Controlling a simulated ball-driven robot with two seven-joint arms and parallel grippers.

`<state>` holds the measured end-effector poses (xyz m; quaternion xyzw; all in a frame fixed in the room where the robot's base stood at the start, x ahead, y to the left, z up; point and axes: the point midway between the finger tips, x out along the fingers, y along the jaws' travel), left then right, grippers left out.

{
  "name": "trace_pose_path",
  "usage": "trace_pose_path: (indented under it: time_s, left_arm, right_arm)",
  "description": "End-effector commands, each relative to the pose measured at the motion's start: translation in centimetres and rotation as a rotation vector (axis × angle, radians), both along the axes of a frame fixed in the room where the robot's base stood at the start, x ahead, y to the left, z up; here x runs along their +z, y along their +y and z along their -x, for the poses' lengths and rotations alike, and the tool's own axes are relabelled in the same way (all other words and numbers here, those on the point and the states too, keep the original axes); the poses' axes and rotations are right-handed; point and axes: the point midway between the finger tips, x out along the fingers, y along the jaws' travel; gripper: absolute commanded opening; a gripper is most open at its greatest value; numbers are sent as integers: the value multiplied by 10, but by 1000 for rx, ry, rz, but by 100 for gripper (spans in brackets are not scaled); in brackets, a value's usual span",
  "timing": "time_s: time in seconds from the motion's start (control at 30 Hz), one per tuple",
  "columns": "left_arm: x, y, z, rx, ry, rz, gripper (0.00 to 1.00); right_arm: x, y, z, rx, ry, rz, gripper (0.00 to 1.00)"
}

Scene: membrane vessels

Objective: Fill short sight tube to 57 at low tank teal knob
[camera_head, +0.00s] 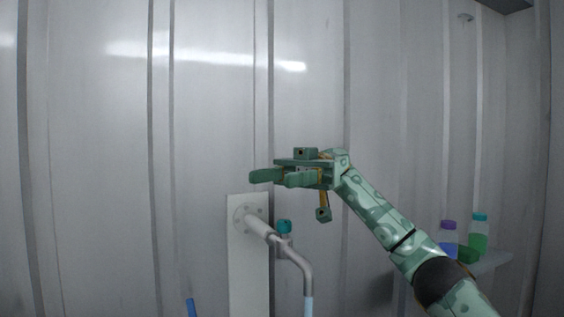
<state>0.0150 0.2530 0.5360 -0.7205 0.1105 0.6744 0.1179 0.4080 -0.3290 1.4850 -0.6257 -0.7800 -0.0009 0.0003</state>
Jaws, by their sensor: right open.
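A teal knob (284,226) sits on a small valve beside a grey pipe (268,232). The pipe comes out of a white wall plate (248,270) and bends downward. Below the bend it continues as a pale blue tube (309,306), cut off by the lower picture edge. My right gripper (267,178) is above the knob and pipe, apart from both, with its fingers pointing left; it is open and empty. No tank or scale marks can be made out. My left gripper is not in view.
A shelf (492,262) at the lower right holds a bottle with a purple cap (448,238) and a bottle with a teal cap (479,233). A blue rod-like thing (191,307) shows at the bottom left. A ribbed grey wall (100,150) stands behind; the left side is free.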

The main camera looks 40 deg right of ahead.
Motion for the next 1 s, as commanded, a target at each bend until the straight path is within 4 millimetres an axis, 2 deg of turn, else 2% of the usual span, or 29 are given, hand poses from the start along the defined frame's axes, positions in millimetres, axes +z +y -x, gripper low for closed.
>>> trace_pose_path:
  time_s: [0.1,0.3,1.0]
  left_arm:
    - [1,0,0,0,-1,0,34]
    - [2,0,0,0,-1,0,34]
    - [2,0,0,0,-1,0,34]
  right_arm:
    - [10,15,19,1,-1,2,48]
    - [21,30,37,0,1,1,48]
    - [22,33,40,-1,2,0,48]
